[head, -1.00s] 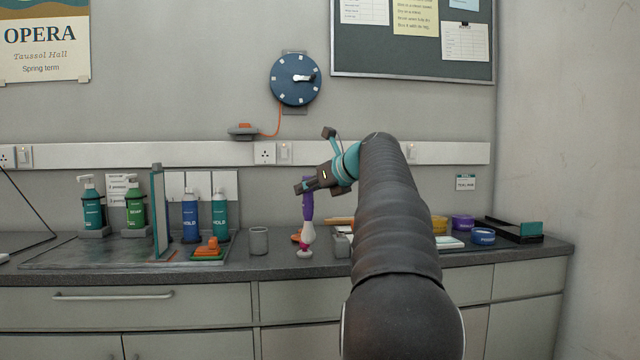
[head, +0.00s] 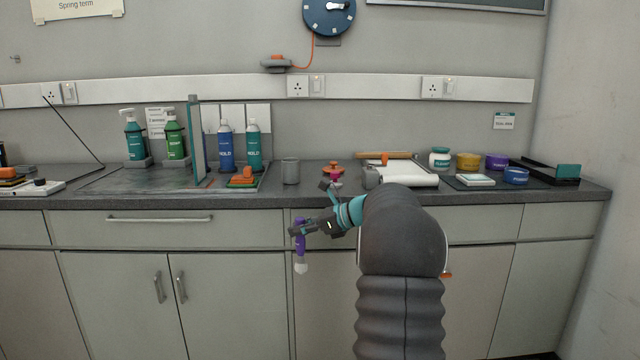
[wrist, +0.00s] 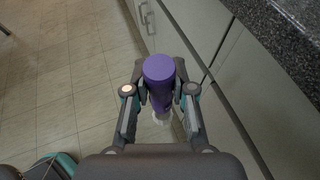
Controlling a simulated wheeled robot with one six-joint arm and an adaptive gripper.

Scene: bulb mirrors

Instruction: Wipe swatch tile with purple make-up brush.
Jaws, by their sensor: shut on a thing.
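The make-up brush (head: 300,248) has a purple handle and a pale lower end, and hangs upright in my gripper (head: 297,230), in front of the cabinet fronts and below counter height. In the wrist view the purple handle end (wrist: 159,68) stands between the fingers of my gripper (wrist: 160,88), which are shut on it. The brush's pale end (wrist: 161,117) is partly hidden there. A small pale square (head: 476,180), which looks like the swatch tile, lies on a dark mat at the counter's right. My gripper is well to its left and lower.
Jars, including a yellow one (head: 468,161) and a blue one (head: 516,176), stand around the pale square. A black tray (head: 548,172) lies at far right. A grey cup (head: 290,171) and bottles stand left. The floor (wrist: 60,70) below is clear.

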